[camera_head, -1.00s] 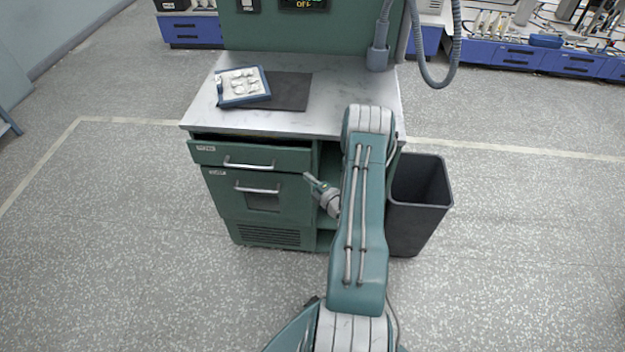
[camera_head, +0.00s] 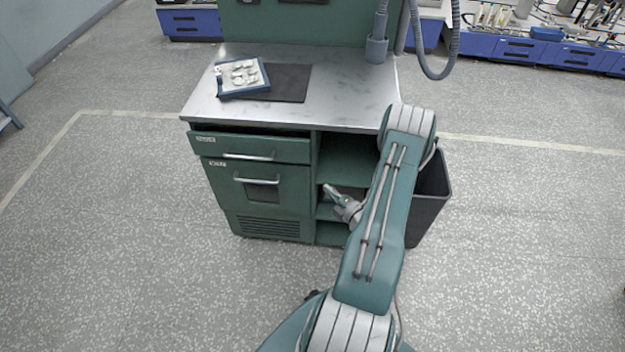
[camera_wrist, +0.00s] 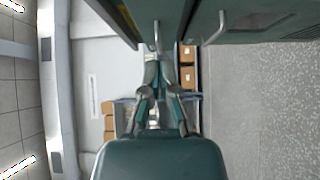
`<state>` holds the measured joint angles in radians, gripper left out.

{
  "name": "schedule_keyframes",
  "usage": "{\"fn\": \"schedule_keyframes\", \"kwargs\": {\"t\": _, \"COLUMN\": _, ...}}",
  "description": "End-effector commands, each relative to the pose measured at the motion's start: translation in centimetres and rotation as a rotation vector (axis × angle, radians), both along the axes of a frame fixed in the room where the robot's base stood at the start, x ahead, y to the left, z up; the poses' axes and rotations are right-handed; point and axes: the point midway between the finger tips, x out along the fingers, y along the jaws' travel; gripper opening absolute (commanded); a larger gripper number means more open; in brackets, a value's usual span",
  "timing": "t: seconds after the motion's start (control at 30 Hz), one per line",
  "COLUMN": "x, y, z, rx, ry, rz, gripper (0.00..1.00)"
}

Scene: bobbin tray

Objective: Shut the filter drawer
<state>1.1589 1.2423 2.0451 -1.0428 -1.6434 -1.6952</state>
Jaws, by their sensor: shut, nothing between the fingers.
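The green cabinet has an upper drawer (camera_head: 285,149) with a bar handle, standing out a little, with a dark gap along its top edge. Below it is a front (camera_head: 225,187) with a handle and a small window. Both carry small labels that I cannot read, so I cannot tell which is the filter drawer. My gripper (camera_head: 327,188) is shut and empty, to the right of the fronts, before the open shelves, apart from the handles. In the wrist view my gripper (camera_wrist: 157,62) points towards the cabinet side, with two handles near the top.
The worktop (camera_head: 345,95) holds a blue-edged tray (camera_head: 222,92) of pale round pieces and a dark mat (camera_head: 290,83). A dark bin (camera_head: 430,205) stands right of the cabinet, partly behind my arm. A grey hose (camera_head: 455,50) hangs at the back right. The floor in front is clear.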

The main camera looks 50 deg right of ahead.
Motion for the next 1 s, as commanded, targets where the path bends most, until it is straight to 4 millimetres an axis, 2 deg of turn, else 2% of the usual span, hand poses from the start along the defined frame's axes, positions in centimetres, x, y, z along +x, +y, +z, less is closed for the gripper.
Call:
{"fn": "schedule_keyframes", "kwargs": {"t": 0.13, "x": 0.2, "y": 0.2, "z": 0.0, "rx": -0.001, "ry": -0.001, "rz": 0.002, "gripper": 0.0}}
{"fn": "schedule_keyframes", "kwargs": {"t": 0.27, "x": 2.7, "y": 1.8, "z": -0.3, "rx": -0.011, "ry": -0.014, "rz": 0.01, "gripper": 0.0}}
{"fn": "schedule_keyframes", "kwargs": {"t": 0.5, "x": 9.8, "y": 8.0, "z": -1.1, "rx": -0.062, "ry": -0.059, "rz": 0.012, "gripper": 0.0}}
{"fn": "schedule_keyframes", "kwargs": {"t": 0.63, "x": 12.8, "y": 12.0, "z": -1.6, "rx": -0.095, "ry": -0.083, "rz": 0.011, "gripper": 0.0}}
{"fn": "schedule_keyframes", "kwargs": {"t": 0.8, "x": 15.0, "y": 16.3, "z": -1.9, "rx": -0.137, "ry": -0.111, "rz": 0.007, "gripper": 0.0}}
{"fn": "schedule_keyframes", "kwargs": {"t": 0.9, "x": 15.5, "y": 17.6, "z": -2.0, "rx": -0.151, "ry": -0.12, "rz": 0.003, "gripper": 0.0}}
{"fn": "schedule_keyframes", "kwargs": {"t": 1.0, "x": 15.9, "y": 18.0, "z": -2.0, "rx": -0.157, "ry": -0.123, "rz": 0.0, "gripper": 0.0}}
